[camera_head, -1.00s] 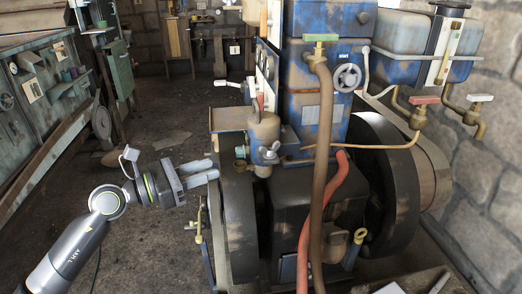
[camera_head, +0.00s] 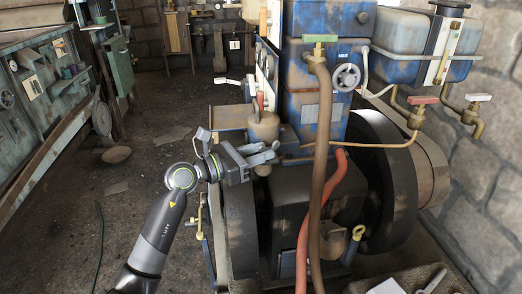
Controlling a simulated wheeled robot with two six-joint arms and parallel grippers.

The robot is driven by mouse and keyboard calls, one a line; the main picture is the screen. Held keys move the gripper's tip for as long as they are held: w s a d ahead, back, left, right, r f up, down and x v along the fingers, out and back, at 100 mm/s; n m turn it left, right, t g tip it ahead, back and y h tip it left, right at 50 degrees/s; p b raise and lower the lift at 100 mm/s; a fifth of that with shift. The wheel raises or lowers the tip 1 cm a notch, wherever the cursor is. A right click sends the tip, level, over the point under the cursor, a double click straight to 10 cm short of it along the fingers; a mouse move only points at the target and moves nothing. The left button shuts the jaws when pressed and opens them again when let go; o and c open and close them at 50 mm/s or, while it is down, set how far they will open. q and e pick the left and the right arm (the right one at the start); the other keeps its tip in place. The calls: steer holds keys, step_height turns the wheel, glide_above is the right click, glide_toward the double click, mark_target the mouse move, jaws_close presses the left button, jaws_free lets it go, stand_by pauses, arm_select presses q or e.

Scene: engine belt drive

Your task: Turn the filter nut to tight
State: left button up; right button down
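The filter nut cannot be made out clearly; the small fitting at the filter's lower end is mostly hidden by my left gripper (camera_head: 274,151). My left gripper reaches in from the left, its two grey fingers pointing right, with a gap between them. The fingertips overlap the filter's lower end in the picture; I cannot tell whether they touch it. My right gripper is out of view.
A brown hose (camera_head: 321,160) and a red hose (camera_head: 327,200) run down the engine's front, right of the gripper. A large dark flywheel (camera_head: 240,225) stands below it. A workbench (camera_head: 45,130) lines the left; the floor between is mostly clear.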

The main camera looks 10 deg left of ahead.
arm_select(q)
steer(key=shift+w+d, duration=0.2)
steer(key=shift+d, duration=0.1)
steer(key=shift+c, duration=0.4)
